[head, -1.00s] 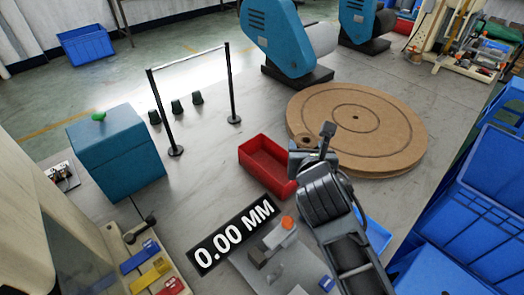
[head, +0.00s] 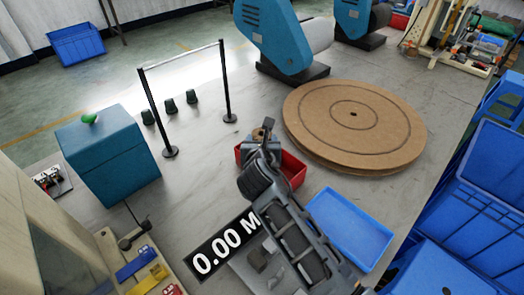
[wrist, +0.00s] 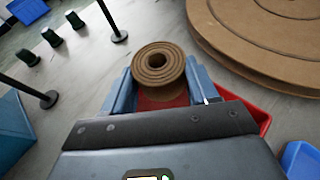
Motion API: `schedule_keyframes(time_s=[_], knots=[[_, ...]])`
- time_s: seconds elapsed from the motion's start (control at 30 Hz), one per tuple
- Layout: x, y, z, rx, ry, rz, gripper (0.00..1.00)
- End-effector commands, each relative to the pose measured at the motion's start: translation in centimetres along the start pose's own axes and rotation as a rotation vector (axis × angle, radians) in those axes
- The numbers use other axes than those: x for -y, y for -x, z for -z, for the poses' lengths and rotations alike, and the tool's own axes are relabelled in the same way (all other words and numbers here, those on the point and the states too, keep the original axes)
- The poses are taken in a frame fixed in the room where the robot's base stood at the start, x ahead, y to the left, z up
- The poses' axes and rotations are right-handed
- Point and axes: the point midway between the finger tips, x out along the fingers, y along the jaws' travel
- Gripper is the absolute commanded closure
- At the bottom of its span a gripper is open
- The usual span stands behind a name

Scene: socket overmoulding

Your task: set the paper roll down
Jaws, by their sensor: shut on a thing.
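The paper roll (wrist: 158,62) is a small brown coiled ring with a dark centre hole. My gripper (wrist: 158,82) is shut on it, with a blue-grey finger on each side. In the head view, the roll (head: 258,134) shows at the tip of my gripper (head: 265,143), over the red bin's back left part. In the wrist view, the red bin (wrist: 262,116) lies below and behind the roll. The roll's underside is hidden, and I cannot tell its exact height above the bin.
A large round brown board (head: 385,135) lies right of the red bin. A shallow blue tray (head: 350,228) is to the front right. A black-posted stand (head: 227,85), several dark green cups (head: 170,104) and a teal box (head: 110,160) are left. Bare table lies between.

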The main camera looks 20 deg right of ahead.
Motion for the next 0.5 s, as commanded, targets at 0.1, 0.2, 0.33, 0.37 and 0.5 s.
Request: schedule_keyframes(time_s=[0.1, 0.2, 0.33, 0.37, 0.5], knots=[[0.0, -0.7, 1.8, -0.003, 0.003, 0.000, 0.73], [0.1, -1.1, 2.9, -0.003, 0.001, 0.001, 0.73], [0.1, -1.3, 3.3, -0.001, 0.000, 0.000, 0.73], [0.1, -1.3, 3.3, -0.001, 0.000, 0.000, 0.73], [0.1, -1.3, 3.3, -0.001, 0.000, 0.000, 0.73]])
